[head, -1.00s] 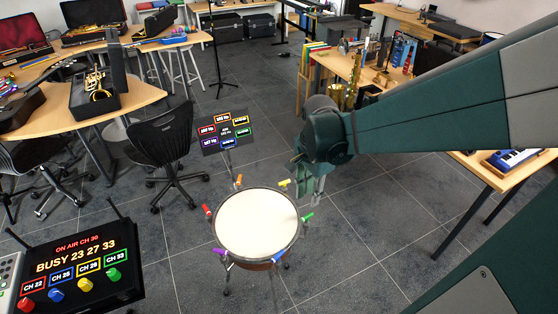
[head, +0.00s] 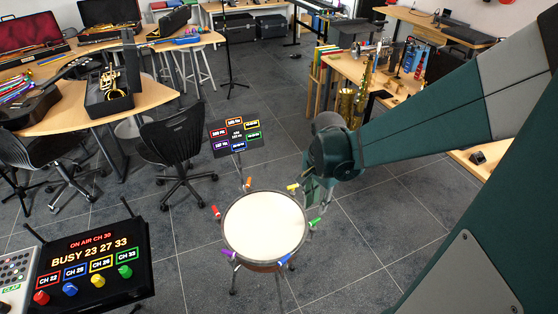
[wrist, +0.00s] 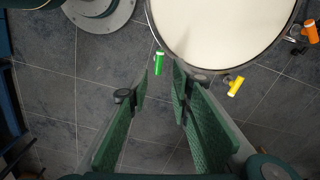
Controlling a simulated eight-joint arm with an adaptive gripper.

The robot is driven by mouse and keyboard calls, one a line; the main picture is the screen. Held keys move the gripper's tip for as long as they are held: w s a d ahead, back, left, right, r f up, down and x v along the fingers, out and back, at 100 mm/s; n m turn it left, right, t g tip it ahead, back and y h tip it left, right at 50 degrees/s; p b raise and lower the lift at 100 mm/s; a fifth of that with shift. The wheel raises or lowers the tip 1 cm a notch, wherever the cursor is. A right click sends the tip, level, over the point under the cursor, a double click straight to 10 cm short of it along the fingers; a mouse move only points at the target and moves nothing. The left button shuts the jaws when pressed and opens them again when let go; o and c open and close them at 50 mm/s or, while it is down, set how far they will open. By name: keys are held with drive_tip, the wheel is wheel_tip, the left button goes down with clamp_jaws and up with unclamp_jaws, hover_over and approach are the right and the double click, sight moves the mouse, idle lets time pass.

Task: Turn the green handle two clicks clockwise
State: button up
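The green handle (head: 315,222) sticks out from the right side of the rim of a round white-topped drum (head: 263,224). In the wrist view the green handle (wrist: 159,63) is just beyond my fingertips, at the drum's edge. My gripper (head: 311,194) is above the floor by the drum's right side, between the yellow handle (head: 293,187) and the green one. In the wrist view my gripper (wrist: 161,80) is open, with two green-padded fingers apart and nothing between them. The yellow handle (wrist: 236,87) is to the right of the fingers.
Red (head: 216,212), orange (head: 248,183), purple (head: 228,253) and blue (head: 286,259) handles ring the drum. A display (head: 235,134) with coloured labels stands behind it. A black box (head: 95,259) with coloured knobs is at front left. Floor right of the drum is clear.

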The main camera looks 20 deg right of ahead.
sight(314, 221)
drive_tip(key=shift+s+f+n+p, duration=0.1)
drive_tip(key=shift+f+n+p, duration=0.5)
drive_tip(key=shift+f, duration=0.35)
drive_tip(key=shift+f, duration=0.15)
drive_tip(key=shift+f+b, duration=1.05)
drive_tip(key=shift+f, duration=2.7)
clamp_jaws()
